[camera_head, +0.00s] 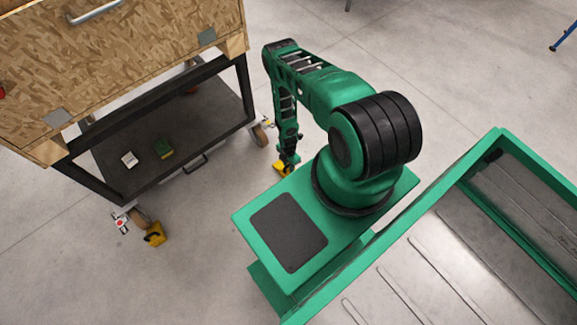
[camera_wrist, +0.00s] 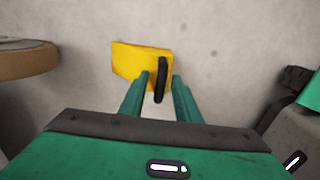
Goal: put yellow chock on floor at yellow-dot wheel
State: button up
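A yellow chock (camera_head: 279,168) with a black handle is at my gripper, low by the floor, to the lower right of the near caster wheel (camera_head: 260,135). In the wrist view the yellow chock (camera_wrist: 132,62) shows ahead of my gripper (camera_wrist: 161,77). Its two fingers stand on either side of the black handle, with small gaps, so it looks open around it. The brown wheel (camera_wrist: 25,62) is at the left, apart from the chock. Whether the chock rests fully on the floor is hard to tell. The dot on this wheel's caster is too small to read surely.
A second yellow chock (camera_head: 155,234) sits on the floor beside the cart's other wheel (camera_head: 137,217), whose caster has a red dot. The wood-topped cart (camera_head: 120,60) has a dark lower shelf (camera_head: 190,135) carrying small items. Concrete floor is open between cart and my base.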

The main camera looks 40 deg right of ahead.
jog(key=w+d+r+m, duration=0.2)
jog(key=w+r+m, duration=0.1)
jog(key=r, duration=1.5)
jog(key=w+d+r+m+h, duration=0.1)
jog(key=w+d+r+m, duration=0.25)
jog(key=r, duration=1.45)
jog(key=w+d+r+m, duration=0.2)
jog(key=r+m, duration=0.2)
jog(key=r, duration=1.5)
jog(key=s+a+r+m, duration=0.1)
jog(key=s+r+m, duration=0.3)
jog(key=r, duration=0.6)
jog(key=s+a+r+m, duration=0.1)
jog(key=s+r+m, duration=0.2)
jog(key=s+r, duration=0.55)
jog(key=s+a+r+m, duration=0.3)
jog(key=s+r, duration=0.3)
jog(key=s, duration=0.2)
jog(key=s+a+r+m+y, duration=0.1)
jog(key=s+a+r+m, duration=0.2)
jog(key=s, duration=0.6)
notch_tip(320, 180, up, 3)
jog(key=shift+f+m, duration=0.15)
jog(key=shift+m, duration=0.5)
jog(key=shift+w, duration=0.1)
